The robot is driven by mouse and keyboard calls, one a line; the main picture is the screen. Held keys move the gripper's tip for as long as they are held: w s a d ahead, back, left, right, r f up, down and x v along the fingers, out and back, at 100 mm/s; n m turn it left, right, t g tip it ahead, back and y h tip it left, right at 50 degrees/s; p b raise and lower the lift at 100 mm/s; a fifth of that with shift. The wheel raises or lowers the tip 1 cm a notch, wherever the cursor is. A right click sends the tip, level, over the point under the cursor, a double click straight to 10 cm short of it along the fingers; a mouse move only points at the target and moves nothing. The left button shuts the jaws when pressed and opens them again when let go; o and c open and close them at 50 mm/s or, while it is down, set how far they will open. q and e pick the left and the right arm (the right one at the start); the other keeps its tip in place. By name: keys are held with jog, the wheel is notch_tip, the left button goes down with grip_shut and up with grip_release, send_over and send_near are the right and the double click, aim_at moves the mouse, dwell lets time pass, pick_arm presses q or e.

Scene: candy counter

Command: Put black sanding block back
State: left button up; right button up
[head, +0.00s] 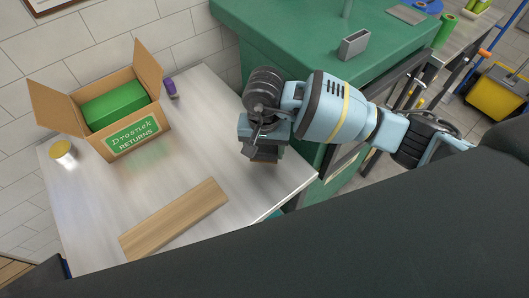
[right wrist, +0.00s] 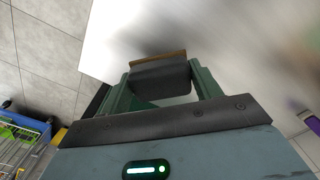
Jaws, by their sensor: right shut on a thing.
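My right gripper (head: 263,148) is over the right part of the pale table, near its edge with the green bench. It is shut on the black sanding block (right wrist: 160,78), a dark block with a tan-brown face. In the right wrist view the block sits between the two green fingers of the gripper (right wrist: 160,88). In the head view only the lower part of the block (head: 264,156) shows, under the gripper. I cannot tell whether it touches the tabletop. My left gripper is not in view.
An open cardboard box (head: 138,148) marked returns, with a green box in it, stands at the table's left back. A purple item (head: 170,88), a yellow-topped can (head: 64,153) and a wooden board (head: 175,218) are on the table. A grey open holder (head: 353,45) stands on the green bench (head: 290,32).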

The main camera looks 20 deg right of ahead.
aim_at(264, 155)
jog(key=shift+w+d, duration=0.1)
jog(key=shift+w, duration=0.1)
jog(key=shift+w+f, duration=0.2)
jog(key=shift+f, duration=1.6)
jog(key=shift+f, duration=0.1)
jog(key=o, duration=0.9)
notch_tip(264, 155, up, 12)
jog(key=shift+r, duration=0.15)
